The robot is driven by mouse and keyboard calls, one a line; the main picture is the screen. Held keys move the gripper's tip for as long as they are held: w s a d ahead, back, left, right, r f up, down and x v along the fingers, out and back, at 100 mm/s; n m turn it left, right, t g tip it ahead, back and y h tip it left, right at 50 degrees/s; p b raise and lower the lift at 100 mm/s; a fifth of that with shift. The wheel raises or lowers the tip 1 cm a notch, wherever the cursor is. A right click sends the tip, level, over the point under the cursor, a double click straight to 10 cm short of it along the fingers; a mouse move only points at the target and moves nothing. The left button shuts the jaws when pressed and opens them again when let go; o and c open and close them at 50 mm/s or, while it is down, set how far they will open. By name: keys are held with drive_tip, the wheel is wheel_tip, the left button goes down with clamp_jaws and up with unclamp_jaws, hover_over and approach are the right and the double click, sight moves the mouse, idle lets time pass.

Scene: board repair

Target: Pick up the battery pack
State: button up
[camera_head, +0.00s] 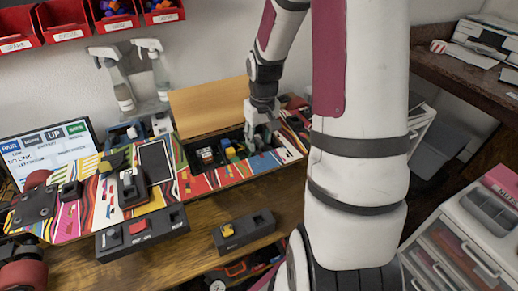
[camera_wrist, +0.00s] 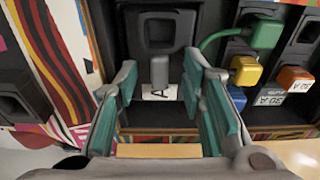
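My gripper (camera_head: 262,128) reaches down into the open compartment (camera_head: 222,168) of the striped board. In the wrist view my gripper (camera_wrist: 160,78) is open, its teal-padded fingers apart with nothing clasped. Ahead of the fingers is a dark block (camera_wrist: 160,20) with a square recess. A short grey post (camera_wrist: 160,72) and a white label stand below it, between the fingertips. I cannot tell for certain which part is the battery pack. In the head view my gripper and arm hide part of the compartment's right end.
Green (camera_wrist: 261,32), yellow (camera_wrist: 245,70) and orange (camera_wrist: 294,78) plugs sit close right of my fingers; a green cable curves nearby. The tan lid (camera_head: 208,105) stands open behind the compartment. A dark module (camera_head: 245,231) lies on the wooden table in front; spray bottles (camera_head: 122,92) stand behind.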

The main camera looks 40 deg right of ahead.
sight(259, 141)
clamp_jaws()
drive_tip(key=shift+d+r, duration=0.1)
drive_tip(key=shift+r, duration=0.15)
wheel_tip(259, 141, up, 10)
drive_tip(key=p, duration=0.1)
drive_tip(key=shift+f, duration=0.2)
